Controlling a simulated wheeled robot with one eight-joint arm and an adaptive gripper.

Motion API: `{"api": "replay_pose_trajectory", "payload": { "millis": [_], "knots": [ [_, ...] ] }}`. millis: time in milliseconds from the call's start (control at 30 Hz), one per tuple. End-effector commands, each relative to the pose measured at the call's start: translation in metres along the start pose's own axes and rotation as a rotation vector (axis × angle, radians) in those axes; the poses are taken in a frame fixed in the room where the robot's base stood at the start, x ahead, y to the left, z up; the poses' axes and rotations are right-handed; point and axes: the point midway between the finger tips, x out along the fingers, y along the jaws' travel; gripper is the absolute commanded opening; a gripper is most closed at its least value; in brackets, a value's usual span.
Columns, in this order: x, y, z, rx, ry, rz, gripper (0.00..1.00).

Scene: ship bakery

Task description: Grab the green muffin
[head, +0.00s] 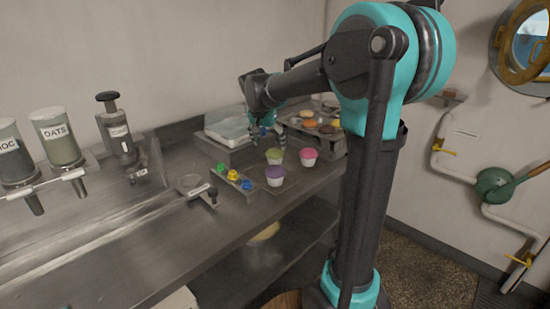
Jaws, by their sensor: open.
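The green muffin (274,156) stands upright in a pale cup on the steel counter. A purple muffin (274,176) is just in front of it and a pink muffin (308,157) is to its right. My gripper (264,138) is above and slightly behind the green muffin, pointing down. It is open with nothing seen between its fingers. The fingertips are small in this view, and I cannot tell the exact gap between them and the muffin.
A scale (228,129) stands behind, to the left. A raised tray (300,130) with several baked goods is at the back right. A strip with blue, yellow and green knobs (233,176) lies left of the muffins. Dispensers such as the oats container (60,146) line the left.

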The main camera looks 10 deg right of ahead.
Motion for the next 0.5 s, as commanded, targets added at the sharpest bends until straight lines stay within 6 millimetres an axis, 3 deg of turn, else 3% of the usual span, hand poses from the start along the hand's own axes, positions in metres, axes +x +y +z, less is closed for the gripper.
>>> {"api": "replay_pose_trajectory", "payload": {
  "millis": [267,500],
  "knots": [
    [0.021,0.001,0.0,0.001,0.0,0.001,0.82],
    [0.053,0.007,-0.001,0.001,0.0,0.001,0.82]
  ]
}}
